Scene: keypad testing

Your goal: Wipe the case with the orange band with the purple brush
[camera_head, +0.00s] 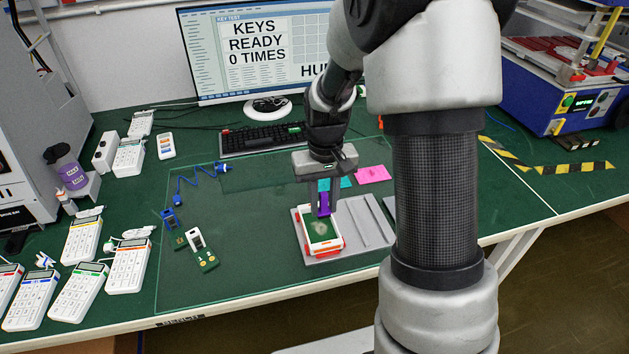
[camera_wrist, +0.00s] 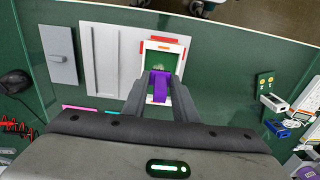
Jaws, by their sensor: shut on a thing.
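My gripper (camera_head: 322,190) is shut on the purple brush (camera_head: 323,204) and points down over the case. In the wrist view the brush (camera_wrist: 160,90) sits between the fingers of my gripper (camera_wrist: 160,78). The case (camera_head: 308,244) is a shallow white frame with red corners and a green inside with a pale patch. In the wrist view the case (camera_wrist: 148,57) shows an orange band across its far end. The brush's lower end is over the case's inside; I cannot tell whether it touches.
The case lies on a grey fixture plate (camera_head: 345,222) with an empty slotted part on its right. Pink (camera_head: 373,174) and teal notes lie behind. Small green boards (camera_head: 207,260) lie to the left, and several white keypads (camera_head: 80,290) farther left. The front mat is clear.

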